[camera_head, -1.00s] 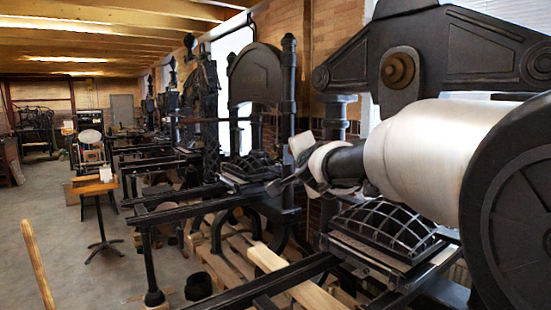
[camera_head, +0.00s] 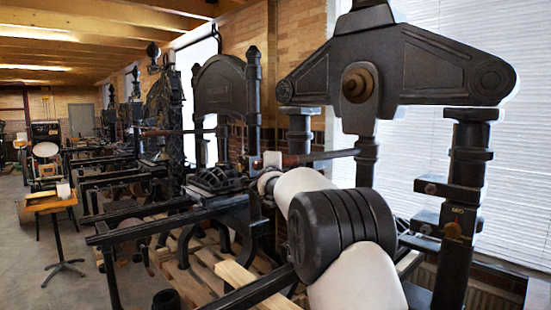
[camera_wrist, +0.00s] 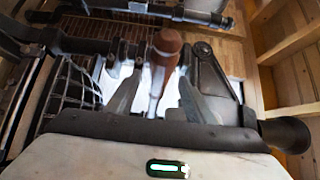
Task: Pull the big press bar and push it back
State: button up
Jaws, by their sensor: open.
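The big press (camera_head: 420,65) is black and stands at the right in the head view, with a wide beam and a round brass-coloured boss. Its bar (camera_head: 338,154) runs left from the press, with a brown wooden handle at its end near my wrist. In the wrist view the brown handle (camera_wrist: 164,62) lies between the two fingers of my gripper (camera_wrist: 160,82). The gripper is open, with a finger on each side of the handle. Contact cannot be told. My arm hides the lower part of the press in the head view.
More black presses (camera_head: 223,90) stand in a row behind, to the left. Long rails (camera_head: 150,225) reach out from them over wooden pallets. A small wooden stand (camera_head: 50,203) is at the far left. Bright window blinds (camera_head: 425,125) are behind the big press. Clear floor lies at the left.

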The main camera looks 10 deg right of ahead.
jog(key=w, duration=0.1)
jog(key=w+p, duration=0.2)
jog(key=w, duration=0.1)
jog(key=shift+d+r, duration=0.15)
jog(key=shift+d, duration=0.2)
jog(key=shift+w+d, duration=0.1)
jog(key=shift+w, duration=0.35)
jog(key=shift+f, duration=0.2)
grip_shut()
